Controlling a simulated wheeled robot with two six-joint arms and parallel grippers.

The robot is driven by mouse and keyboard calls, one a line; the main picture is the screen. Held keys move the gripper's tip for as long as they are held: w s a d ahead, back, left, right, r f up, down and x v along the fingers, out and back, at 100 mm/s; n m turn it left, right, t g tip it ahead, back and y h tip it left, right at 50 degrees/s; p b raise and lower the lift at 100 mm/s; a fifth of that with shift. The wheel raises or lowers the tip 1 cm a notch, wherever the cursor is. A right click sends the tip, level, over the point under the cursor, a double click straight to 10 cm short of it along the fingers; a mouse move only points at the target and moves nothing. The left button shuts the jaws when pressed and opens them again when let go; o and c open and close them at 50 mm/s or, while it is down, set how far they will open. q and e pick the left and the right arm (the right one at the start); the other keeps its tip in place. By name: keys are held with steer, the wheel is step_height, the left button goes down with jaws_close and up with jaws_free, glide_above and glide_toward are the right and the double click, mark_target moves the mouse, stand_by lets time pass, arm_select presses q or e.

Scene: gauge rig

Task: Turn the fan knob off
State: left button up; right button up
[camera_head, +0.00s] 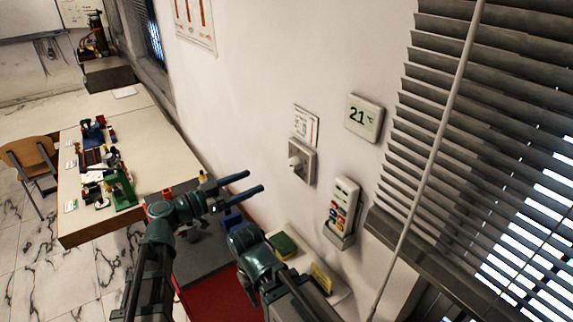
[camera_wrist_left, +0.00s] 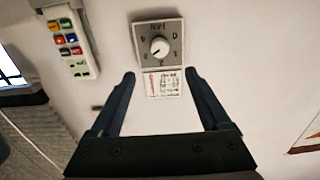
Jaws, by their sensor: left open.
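The fan knob (camera_head: 295,161) is a pale round knob on a grey square plate (camera_head: 309,167) on the white wall. In the left wrist view the knob (camera_wrist_left: 160,47) has a dark mark pointing to the lower left, with blurred markings around it on the plate (camera_wrist_left: 175,27). My left gripper (camera_head: 255,181) is open and empty, left of and below the plate in the head view. In the left wrist view its fingers (camera_wrist_left: 160,75) are spread, with the knob beyond and between their tips, apart from them. My right gripper is not in view.
A printed card (camera_head: 306,124) is beside the plate, with a thermostat reading 21 (camera_head: 363,118) to the right. A remote in a holder (camera_head: 342,210) hangs below right. Blinds (camera_head: 500,130) and a pale cord (camera_head: 432,160) are at right. A table (camera_head: 85,215) with coloured items stands left.

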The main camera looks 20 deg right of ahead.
mark_target(290, 166)
arm_select(q)
steer(key=x, duration=1.3)
steer(key=shift+d+f, duration=0.1)
steer(key=shift+d, duration=0.15)
jaws_close()
